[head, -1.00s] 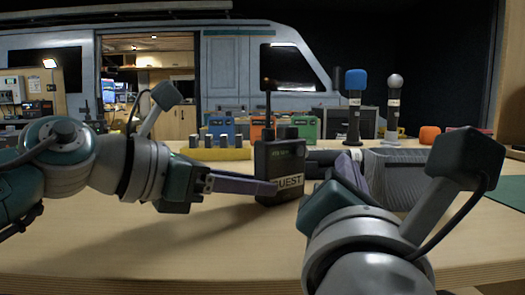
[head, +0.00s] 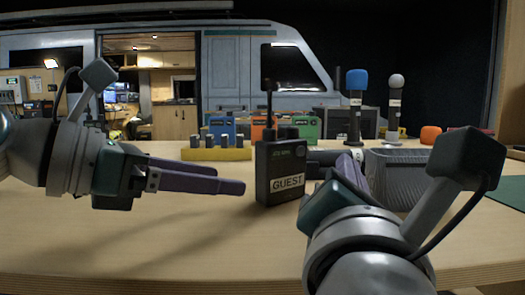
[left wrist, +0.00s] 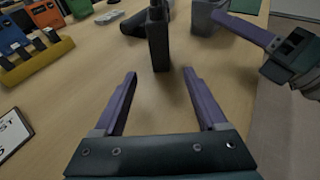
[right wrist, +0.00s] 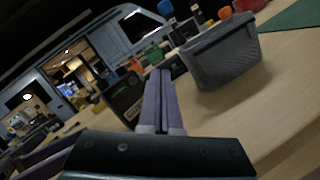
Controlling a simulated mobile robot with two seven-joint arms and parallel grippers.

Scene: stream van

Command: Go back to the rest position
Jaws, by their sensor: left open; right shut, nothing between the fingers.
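My left gripper (head: 232,183) is open and empty above the table, a little left of the black pack labelled GUEST (head: 281,172). In the left wrist view its two purple fingers (left wrist: 160,75) are spread, with the pack (left wrist: 158,40) standing upright beyond them, apart from the tips. My right gripper (head: 350,165) is low at the front right, near the pack and the grey basket. In the right wrist view its purple fingers (right wrist: 160,75) are shut together with nothing between them. The pack (right wrist: 124,98) shows just left of those fingers.
A grey basket (head: 400,168) stands right of my right gripper. Behind are a yellow rack (head: 216,154), blue, orange and green boxes, and microphones with a blue top (head: 356,80) and a grey top (head: 396,82). The table's front left is clear.

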